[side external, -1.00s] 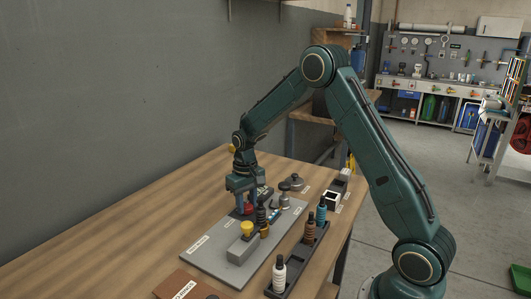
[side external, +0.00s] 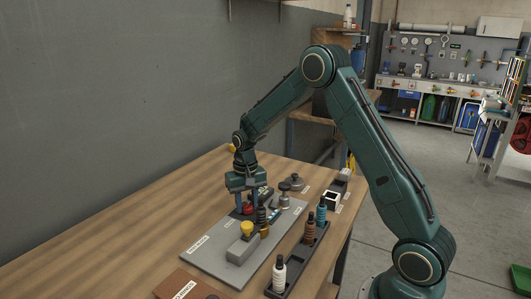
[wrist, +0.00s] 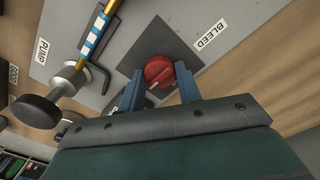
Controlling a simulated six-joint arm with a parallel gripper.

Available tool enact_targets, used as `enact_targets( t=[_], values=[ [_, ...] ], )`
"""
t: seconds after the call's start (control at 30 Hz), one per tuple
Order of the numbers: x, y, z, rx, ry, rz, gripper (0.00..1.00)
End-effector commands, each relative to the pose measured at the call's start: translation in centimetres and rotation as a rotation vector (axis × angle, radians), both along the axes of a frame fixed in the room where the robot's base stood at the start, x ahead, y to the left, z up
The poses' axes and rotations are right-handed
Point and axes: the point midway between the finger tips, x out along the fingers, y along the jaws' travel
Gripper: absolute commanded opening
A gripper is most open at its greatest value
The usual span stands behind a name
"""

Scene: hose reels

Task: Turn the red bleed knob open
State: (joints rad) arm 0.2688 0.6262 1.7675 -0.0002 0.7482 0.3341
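The red bleed knob (wrist: 159,71) is round, with pale marks on its face, on a dark square plate (wrist: 178,42) beside the BLEED label (wrist: 208,36). In the side view the knob (side external: 248,208) shows just below my gripper (side external: 245,203). In the wrist view my gripper (wrist: 159,73) has its two blue fingers apart, one on each side of the knob. The fingers look open, with the knob between or just beyond the tips; whether they touch it is not clear.
A pump with a dark round knob (wrist: 35,110) and a striped rod (wrist: 95,35) stand nearby. A yellow knob (side external: 246,228) and a dark bottle (side external: 262,217) are close in front. A rack of bottles (side external: 309,244) is at right. The left of the table is clear.

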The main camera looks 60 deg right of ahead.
Motion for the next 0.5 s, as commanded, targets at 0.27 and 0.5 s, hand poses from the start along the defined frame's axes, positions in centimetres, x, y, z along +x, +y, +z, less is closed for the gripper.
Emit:
enact_targets(
  t=[0.27,0.5],
  values=[
    [0.04,-0.01,0.05,-0.001,-0.001,-0.001,0.56],
    [0.04,-0.01,0.24,-0.001,-0.001,0.000,0.56]
  ],
)
